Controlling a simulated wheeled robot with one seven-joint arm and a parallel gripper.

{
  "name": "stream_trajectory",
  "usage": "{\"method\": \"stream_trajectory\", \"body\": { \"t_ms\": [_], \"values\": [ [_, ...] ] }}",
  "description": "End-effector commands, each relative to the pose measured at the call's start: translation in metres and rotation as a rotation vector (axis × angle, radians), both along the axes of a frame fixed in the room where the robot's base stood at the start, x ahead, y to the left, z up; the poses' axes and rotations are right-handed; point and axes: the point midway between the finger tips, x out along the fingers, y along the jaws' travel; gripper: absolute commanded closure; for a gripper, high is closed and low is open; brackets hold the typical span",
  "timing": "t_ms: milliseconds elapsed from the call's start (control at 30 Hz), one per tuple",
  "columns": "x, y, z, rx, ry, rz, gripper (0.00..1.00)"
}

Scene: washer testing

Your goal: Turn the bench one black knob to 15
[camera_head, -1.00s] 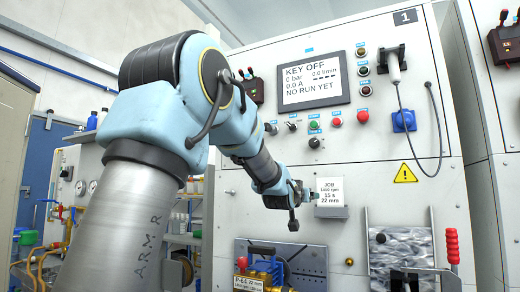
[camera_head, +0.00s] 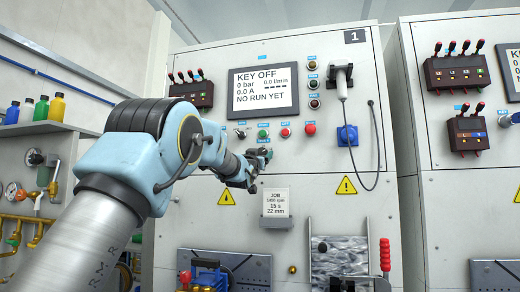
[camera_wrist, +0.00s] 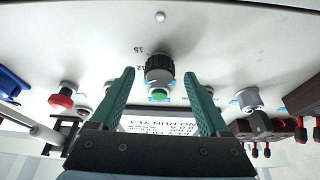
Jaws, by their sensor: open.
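The black knob (camera_wrist: 160,68) is ribbed and round, and stands out from bench one's pale panel in the wrist view. Small printed numbers beside it, at its upper left, are upside down and hard to read; its pointer setting is unclear. My gripper (camera_wrist: 159,76) is open, with one green finger to each side of the knob in that view. I cannot tell whether the fingers reach around it, and no contact shows. In the head view my gripper (camera_head: 263,155) is just below the green button and covers the knob.
Bench one's screen (camera_head: 263,90) reads KEY OFF. Close by are a green button (camera_head: 263,134), a red button (camera_head: 285,132), another red button (camera_head: 310,129) and a key switch (camera_head: 240,133). A job card (camera_head: 276,203) sits below. A blue socket (camera_head: 347,135) with a hanging cable is at right.

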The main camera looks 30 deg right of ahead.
Motion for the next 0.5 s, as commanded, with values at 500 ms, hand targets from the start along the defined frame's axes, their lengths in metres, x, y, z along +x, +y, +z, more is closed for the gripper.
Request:
{"method": "stream_trajectory", "body": {
  "t_ms": [500],
  "values": [
    [0.0060,-0.0054,0.0025,0.001,0.001,0.000,0.32]
  ]
}}
